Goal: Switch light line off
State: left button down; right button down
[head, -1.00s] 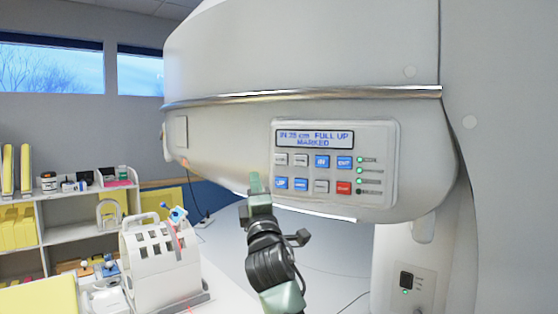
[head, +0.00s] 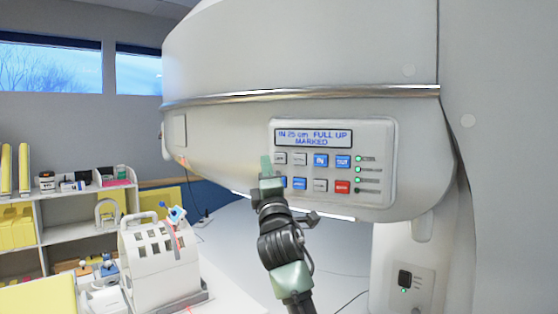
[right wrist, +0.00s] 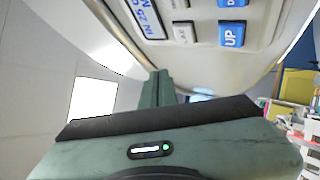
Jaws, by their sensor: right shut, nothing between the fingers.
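The control panel (head: 385,145) is on the curved white magnet housing. Its display (head: 313,138) reads "IN 25 cm FULL UP MARKED". Below are two rows of white, blue and red buttons; their small labels are mostly unreadable, so I cannot tell which is the light line button. Two white buttons (head: 299,159) sit at the upper left. My right gripper (head: 266,164) is shut and empty at the panel's left edge, partly covering the lower-left blue button. In the right wrist view, its fingers (right wrist: 158,88) point toward the panel, near a blue "UP" button (right wrist: 232,34). Contact is unclear.
Green lights (head: 358,169) line the panel's right side. A white slotted coil (head: 160,260) with a handle stands at the lower left. Shelves (head: 75,222) with boxes are behind it. A black switch (head: 404,280) is on the housing's lower part.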

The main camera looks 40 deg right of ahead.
aim_at(275, 153)
jog(key=shift+w+d, duration=0.4)
jog(key=shift+d, duration=0.35)
jog(key=shift+w+d, duration=0.45)
jog(key=shift+d, duration=0.25)
jog(key=shift+w+d, duration=0.4)
jog(key=shift+d, duration=0.35)
dwell(0.4)
jog(key=shift+w+d, duration=0.2)
jog(key=shift+d, duration=0.15)
jog(key=shift+w+d+r, duration=0.1)
jog(key=shift+w+d, duration=0.15)
jog(key=shift+d, duration=0.15)
dwell(0.7)
jog(key=shift+a, duration=0.1)
jog(key=shift+s+a, duration=0.5)
jog(key=shift+a, duration=0.1)
jog(key=shift+a, duration=0.1)
jog(key=a, duration=0.1)
jog(key=s+a, duration=0.2)
jog(key=a, duration=0.1)
jog(key=shift+s+a+p, duration=0.1)
jog(key=shift+s+p, duration=0.15)
jog(key=shift+p, duration=0.15)
